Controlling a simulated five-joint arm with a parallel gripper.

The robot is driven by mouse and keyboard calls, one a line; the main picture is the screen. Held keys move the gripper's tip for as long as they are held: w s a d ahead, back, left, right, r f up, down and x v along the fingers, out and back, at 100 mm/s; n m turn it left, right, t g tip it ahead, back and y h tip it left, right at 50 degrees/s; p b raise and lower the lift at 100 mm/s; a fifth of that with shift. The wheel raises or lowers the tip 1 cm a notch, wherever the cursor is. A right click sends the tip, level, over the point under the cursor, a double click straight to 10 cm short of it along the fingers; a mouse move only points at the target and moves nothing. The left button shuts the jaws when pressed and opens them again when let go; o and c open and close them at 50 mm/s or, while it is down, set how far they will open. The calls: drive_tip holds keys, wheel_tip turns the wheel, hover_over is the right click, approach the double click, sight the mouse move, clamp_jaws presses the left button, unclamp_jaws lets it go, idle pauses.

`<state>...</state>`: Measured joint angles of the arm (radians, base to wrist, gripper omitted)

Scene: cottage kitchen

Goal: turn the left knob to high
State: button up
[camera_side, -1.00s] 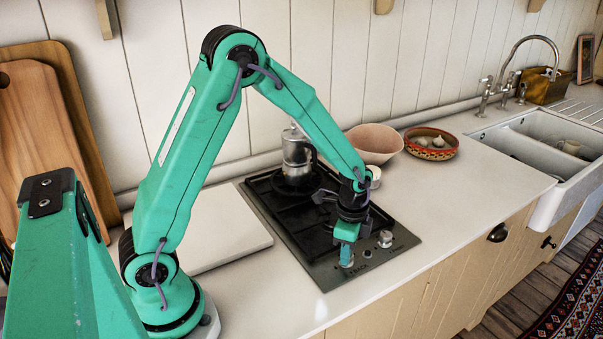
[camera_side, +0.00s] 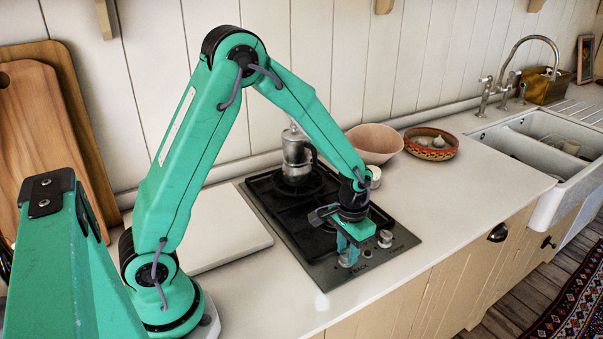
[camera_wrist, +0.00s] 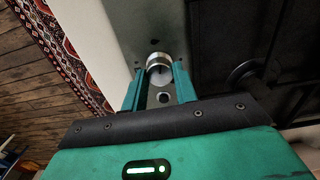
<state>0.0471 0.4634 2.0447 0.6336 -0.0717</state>
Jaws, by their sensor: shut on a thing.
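The hob (camera_side: 322,268) is a dark two-burner plate set in the white counter, with a metal control strip at its front. The left knob (camera_side: 347,259) is a small silver knob on that strip, partly hidden by my gripper. My gripper (camera_side: 349,251) points down over it, shut on the knob. In the wrist view the knob (camera_wrist: 159,64) sits between the two green fingers of my gripper (camera_wrist: 158,80). The right knob (camera_side: 385,238) stands apart on the same strip. The pointer mark of the left knob is too small to read.
A moka pot (camera_side: 297,155) stands on the rear burner. A pink bowl (camera_side: 374,143), a patterned bowl (camera_side: 431,145) and the sink (camera_side: 545,150) are farther right. A white board (camera_side: 222,233) lies left of the hob. The front counter is clear.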

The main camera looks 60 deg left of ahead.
sight(347, 253)
drive_tip(key=shift+n, duration=1.6)
drive_tip(key=shift+r, duration=0.1)
drive_tip(key=o, duration=1)
drive_tip(key=shift+c, duration=0.2)
drive_tip(key=shift+r, duration=3.9)
